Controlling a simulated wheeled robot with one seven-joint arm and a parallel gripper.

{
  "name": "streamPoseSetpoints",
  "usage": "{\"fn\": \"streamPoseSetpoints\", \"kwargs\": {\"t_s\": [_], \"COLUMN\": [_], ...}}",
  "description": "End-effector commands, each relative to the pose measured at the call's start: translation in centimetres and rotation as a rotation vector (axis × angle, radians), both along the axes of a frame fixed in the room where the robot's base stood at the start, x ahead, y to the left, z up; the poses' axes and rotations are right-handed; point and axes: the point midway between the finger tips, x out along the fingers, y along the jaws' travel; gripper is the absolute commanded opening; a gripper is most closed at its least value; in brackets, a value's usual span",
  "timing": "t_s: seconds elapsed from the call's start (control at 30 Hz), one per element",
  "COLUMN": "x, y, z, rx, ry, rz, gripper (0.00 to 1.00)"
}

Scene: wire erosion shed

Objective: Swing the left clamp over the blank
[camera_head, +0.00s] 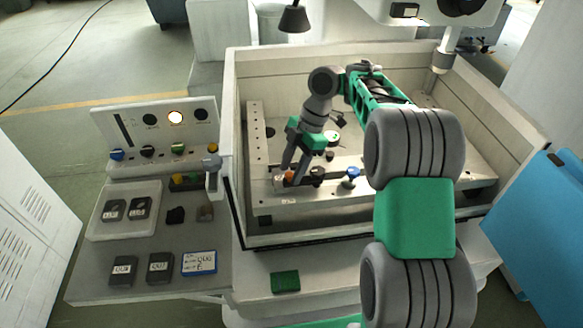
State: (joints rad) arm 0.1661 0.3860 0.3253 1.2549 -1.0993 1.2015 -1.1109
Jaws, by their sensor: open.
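My gripper (293,174) points down inside the machine tank, with its two dark fingers apart. The fingertips are at an orange piece (290,177) at the left of the front rail (335,188); it looks like the left clamp's knob. The fingers partly hide it, and I cannot tell whether they touch it. A dark round knob (318,171) stands just right of it, and a blue knob (352,173) further right on the rail.
The tank walls (236,150) enclose the work area, and a machine head (440,60) hangs at the back right. On the left, a control panel (160,133) stands behind a shelf with a white tray (150,222) and dark labelled blocks (160,268). A green block (285,282) lies in front.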

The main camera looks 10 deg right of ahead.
Motion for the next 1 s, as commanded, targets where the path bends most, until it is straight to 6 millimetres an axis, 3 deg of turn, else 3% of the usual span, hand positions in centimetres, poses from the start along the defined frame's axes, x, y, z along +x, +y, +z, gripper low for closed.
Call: {"fn": "streamPoseSetpoints", "kwargs": {"t_s": [0.4,1.0], "x": [1.1,1.0], "y": [-2.3,-2.3], "z": [6.5,7.7], "rx": [0.001,-0.006], "ry": [-0.001,0.003], "rz": [0.001,-0.046], "gripper": [0.43,0.43]}}
